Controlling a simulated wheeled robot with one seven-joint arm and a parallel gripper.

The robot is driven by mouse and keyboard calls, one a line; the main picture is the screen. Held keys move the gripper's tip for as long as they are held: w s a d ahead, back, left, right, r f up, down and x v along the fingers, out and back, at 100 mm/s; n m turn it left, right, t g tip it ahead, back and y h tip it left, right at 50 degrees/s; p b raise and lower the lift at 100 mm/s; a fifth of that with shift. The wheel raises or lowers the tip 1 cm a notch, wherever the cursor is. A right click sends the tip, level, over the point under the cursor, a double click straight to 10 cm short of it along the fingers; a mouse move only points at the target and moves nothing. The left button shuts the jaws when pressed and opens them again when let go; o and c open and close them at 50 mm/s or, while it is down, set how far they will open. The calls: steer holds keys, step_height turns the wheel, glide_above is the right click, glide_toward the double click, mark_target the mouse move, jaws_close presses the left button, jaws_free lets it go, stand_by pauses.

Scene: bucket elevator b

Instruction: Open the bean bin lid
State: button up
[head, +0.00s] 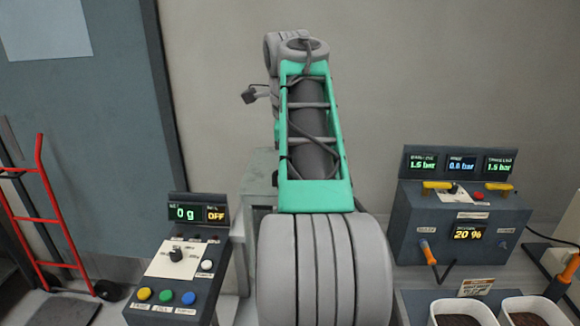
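My arm rises through the middle of the head view and covers much of what stands behind it. Part of my gripper (250,96) seems to show as a small dark piece left of the wrist; the rest is hidden behind the arm, so I cannot tell its opening. No bean bin lid can be made out clearly. A grey-green box or cabinet (261,172) stands behind the arm against the wall, mostly hidden; I cannot tell whether it is the bean bin.
A control box (175,275) reading 0 g and OFF stands left. A console (460,215) with gauges and handles stands right. Below it are two white containers (461,308) of dark brown contents. A red hand truck (50,220) stands by the grey door (90,120).

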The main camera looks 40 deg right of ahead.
steer(key=shift+c, duration=0.2)
jaws_close()
stand_by(1.1)
